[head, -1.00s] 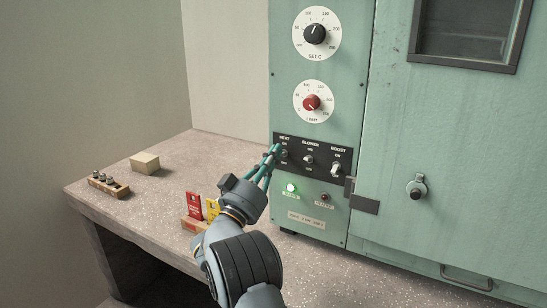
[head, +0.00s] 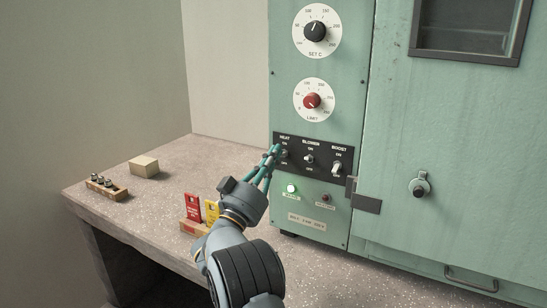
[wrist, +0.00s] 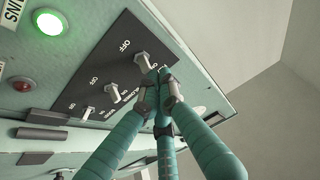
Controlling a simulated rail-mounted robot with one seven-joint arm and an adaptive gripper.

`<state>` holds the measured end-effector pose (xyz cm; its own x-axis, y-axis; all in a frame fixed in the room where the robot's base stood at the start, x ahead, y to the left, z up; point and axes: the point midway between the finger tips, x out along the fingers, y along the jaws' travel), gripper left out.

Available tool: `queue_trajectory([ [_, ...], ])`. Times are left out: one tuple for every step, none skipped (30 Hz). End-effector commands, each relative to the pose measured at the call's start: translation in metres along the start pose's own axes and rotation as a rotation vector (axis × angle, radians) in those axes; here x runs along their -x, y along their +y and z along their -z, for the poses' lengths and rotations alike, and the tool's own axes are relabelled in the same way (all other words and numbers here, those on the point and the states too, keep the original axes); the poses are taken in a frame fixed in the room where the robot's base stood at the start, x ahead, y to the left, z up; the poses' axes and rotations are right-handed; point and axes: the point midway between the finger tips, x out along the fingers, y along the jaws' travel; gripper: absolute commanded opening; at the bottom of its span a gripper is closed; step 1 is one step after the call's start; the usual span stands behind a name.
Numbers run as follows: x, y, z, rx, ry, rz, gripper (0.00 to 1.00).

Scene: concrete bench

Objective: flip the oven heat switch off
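The heat switch (head: 285,154) is the leftmost toggle on the black switch plate (head: 322,168) of the green oven. In the wrist view the plate is turned around, and the heat switch (wrist: 143,62) shows as a short metal lever. I cannot tell for sure which way the lever is set. My gripper (head: 275,152) has teal fingers drawn together.
The blower switch (head: 309,159) and boost switch (head: 337,168) sit just right of the heat switch. Below, a green lamp (head: 291,188) is lit and a red lamp (head: 326,198) looks dark. Red and yellow tags (head: 193,208) stand near my arm. A door hinge (head: 364,198) juts out at right.

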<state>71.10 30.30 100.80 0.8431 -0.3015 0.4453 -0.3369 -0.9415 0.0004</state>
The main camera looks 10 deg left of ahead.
Motion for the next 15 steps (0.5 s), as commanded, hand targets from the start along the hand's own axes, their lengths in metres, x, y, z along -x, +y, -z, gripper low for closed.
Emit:
queue_trajectory([
  [0.0002,0.0006,-0.0018,0.000,0.000,-0.001,0.00],
  [0.0003,0.0006,-0.0019,0.000,0.002,-0.001,0.00],
  [0.0003,0.0006,-0.0020,0.000,0.003,-0.001,0.00],
  [0.0004,0.0006,-0.0022,0.000,0.004,-0.001,0.00],
  [0.0005,0.0006,-0.0023,0.000,0.006,-0.001,0.00],
  [0.0006,0.0006,-0.0024,0.000,0.007,-0.001,0.00],
  [0.0007,0.0006,-0.0025,0.000,0.009,-0.001,0.00],
  [0.0007,0.0007,-0.0027,0.000,0.010,-0.001,0.00],
  [0.0008,0.0007,-0.0028,0.000,0.012,-0.001,0.00],
  [0.0009,0.0006,-0.0029,0.000,0.014,-0.001,0.00],
  [0.0010,0.0006,-0.0030,0.000,0.016,-0.001,0.00],
  [0.0010,0.0006,-0.0031,0.000,0.018,-0.001,0.00],
  [0.0011,0.0006,-0.0032,0.000,0.020,-0.001,0.00],
  [0.0012,0.0006,-0.0033,0.000,0.021,-0.001,0.00],
  [0.0013,0.0005,-0.0034,0.000,0.024,-0.001,0.00],
])
